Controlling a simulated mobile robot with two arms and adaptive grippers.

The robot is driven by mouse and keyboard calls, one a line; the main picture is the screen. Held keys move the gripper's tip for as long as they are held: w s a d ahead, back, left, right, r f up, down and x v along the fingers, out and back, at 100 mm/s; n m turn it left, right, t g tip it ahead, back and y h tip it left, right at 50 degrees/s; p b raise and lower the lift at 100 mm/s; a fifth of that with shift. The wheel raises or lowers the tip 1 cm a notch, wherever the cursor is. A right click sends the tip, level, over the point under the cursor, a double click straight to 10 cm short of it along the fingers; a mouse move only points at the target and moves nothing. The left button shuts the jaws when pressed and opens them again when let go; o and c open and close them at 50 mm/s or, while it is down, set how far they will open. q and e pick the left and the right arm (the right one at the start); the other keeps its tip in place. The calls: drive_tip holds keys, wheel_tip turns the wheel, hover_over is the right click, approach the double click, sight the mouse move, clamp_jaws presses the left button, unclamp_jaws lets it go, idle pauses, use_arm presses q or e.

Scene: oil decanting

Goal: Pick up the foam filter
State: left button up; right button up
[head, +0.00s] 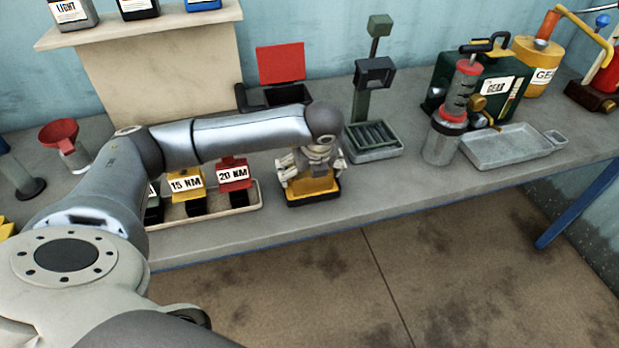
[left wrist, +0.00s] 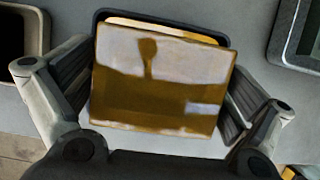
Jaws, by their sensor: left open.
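The foam filter (head: 313,187) looks like a yellow-brown block and sits in a small black tray at the front of the bench. In the left wrist view the foam filter (left wrist: 155,82) fills the middle, whitish at its upper part with a brown drip mark. My left gripper (head: 310,160) points down over it and hides its upper part in the head view. Its fingers are open, one on each side of the block; whether they touch it I cannot tell. The black tray (left wrist: 226,40) shows behind the block's upper edge. My right gripper is not in view.
Left of the filter, a pale tray (head: 238,208) holds blocks labelled 15 NM and 20 NM. To the right stand a green stand on a grey tray (head: 378,153), a clear pump cylinder (head: 443,140) and an empty metal tray (head: 505,150). A red funnel (head: 60,133) is at left.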

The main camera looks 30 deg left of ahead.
use_arm(q)
drive_tip(key=c, duration=1)
drive_tip(key=shift+o, duration=0.2)
drive_tip(key=shift+r, duration=0.15)
